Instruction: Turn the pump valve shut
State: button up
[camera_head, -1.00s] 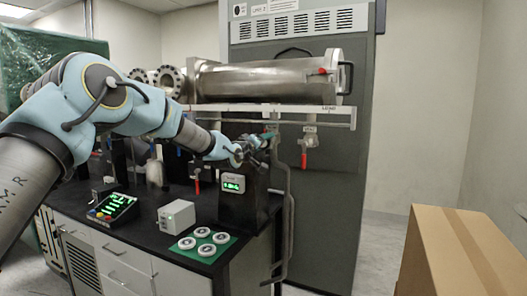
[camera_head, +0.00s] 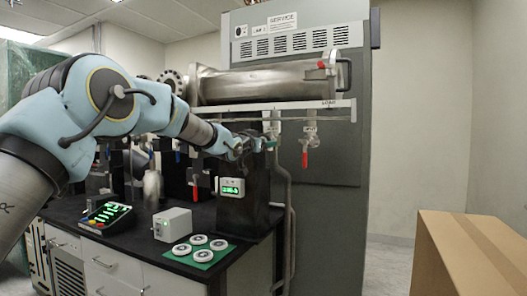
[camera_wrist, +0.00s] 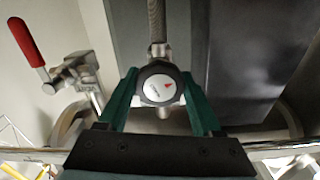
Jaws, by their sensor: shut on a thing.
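The pump valve's round knob (camera_wrist: 158,84), with a dark rim, white face and small red arrow, sits in the middle of the wrist view. My gripper (camera_wrist: 160,78) is shut on it, one green finger at each side. A metal stem or hose rises above the knob. In the head view my gripper (camera_head: 258,143) is at the top of the dark pump stand (camera_head: 245,205), beside the grey cabinet. The knob itself is too small and covered to make out there.
A red-handled valve (camera_head: 305,158) hangs right of my gripper, below the rail under the steel chamber (camera_head: 265,84). A grey pipe (camera_head: 288,205) runs down beside the stand. The bench holds a keypad (camera_head: 107,214), white box (camera_head: 172,224) and green mat (camera_head: 185,256). A carton (camera_head: 480,250) stands right.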

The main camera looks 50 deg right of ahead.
jog(key=m+b, duration=0.2)
jog(key=m, duration=0.3)
jog(key=shift+f+m, duration=0.15)
jog(key=shift+m, duration=0.15)
jog(key=m+b, duration=0.2)
jog(key=m, duration=0.4)
jog(key=m+b, duration=0.2)
jog(key=m, duration=0.3)
jog(key=shift+m, duration=0.4)
jog(key=m+b, duration=0.1)
jog(key=m, duration=0.4)
jog(key=shift+b, duration=0.4)
jog(key=shift+m, duration=0.4)
jog(key=o, duration=1.4)
jog(key=shift+r, duration=0.2)
jog(key=shift+c, duration=0.2)
